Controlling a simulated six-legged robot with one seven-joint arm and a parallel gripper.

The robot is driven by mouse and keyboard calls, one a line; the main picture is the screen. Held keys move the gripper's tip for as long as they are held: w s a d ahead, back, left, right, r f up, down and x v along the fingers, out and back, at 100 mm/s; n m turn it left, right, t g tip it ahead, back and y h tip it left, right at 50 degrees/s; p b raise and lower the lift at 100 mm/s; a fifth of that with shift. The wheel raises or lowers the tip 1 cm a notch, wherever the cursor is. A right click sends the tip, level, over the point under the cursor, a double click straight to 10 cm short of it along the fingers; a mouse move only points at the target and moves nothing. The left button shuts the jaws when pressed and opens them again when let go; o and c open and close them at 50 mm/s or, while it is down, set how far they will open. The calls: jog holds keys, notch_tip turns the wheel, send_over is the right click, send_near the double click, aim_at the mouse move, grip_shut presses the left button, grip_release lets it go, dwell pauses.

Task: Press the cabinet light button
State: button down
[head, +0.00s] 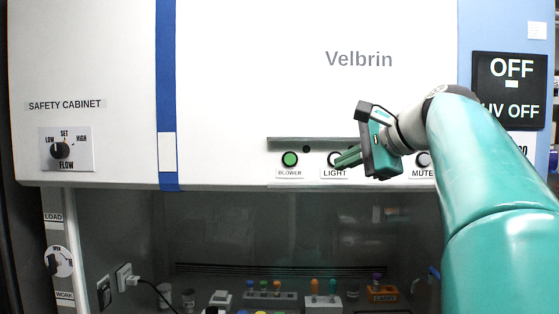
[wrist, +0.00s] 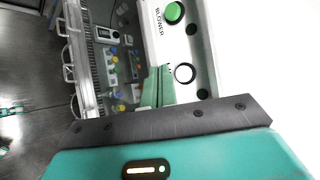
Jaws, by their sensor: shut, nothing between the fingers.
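The LIGHT button (head: 334,157) is a pale round button with a dark ring on the white cabinet front, above its LIGHT label (head: 334,173). My gripper (head: 340,163) is shut and empty, its green fingertips in front of the button's lower right part and hiding some of it. In the wrist view the pale button (wrist: 184,73) shows just right of my fingertips (wrist: 160,70). I cannot tell whether the fingertips touch the panel. The button does not look lit.
A green BLOWER button (head: 289,159) is left of the LIGHT button, and a MUTE button (head: 423,159) is right. A ledge (head: 310,139) runs above them. Below, the glass front shows racks and vials inside. A FLOW knob (head: 60,150) is far left.

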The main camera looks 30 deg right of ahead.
jog(key=shift+w+d, duration=0.65)
jog(key=shift+w, duration=0.25)
jog(key=shift+w, duration=0.1)
dwell(1.3)
jog(key=shift+w+d, duration=0.2)
jog(key=shift+w, duration=0.1)
jog(key=shift+w+d, duration=0.35)
jog(key=shift+w, duration=0.05)
dwell(0.9)
jog(key=shift+s+a, duration=0.55)
jog(key=shift+s, duration=0.2)
jog(key=shift+s, duration=0.1)
jog(key=s+a, duration=0.1)
jog(key=s, duration=0.1)
jog(key=s+a, duration=0.1)
jog(key=s, duration=0.1)
jog(key=shift+a, duration=0.4)
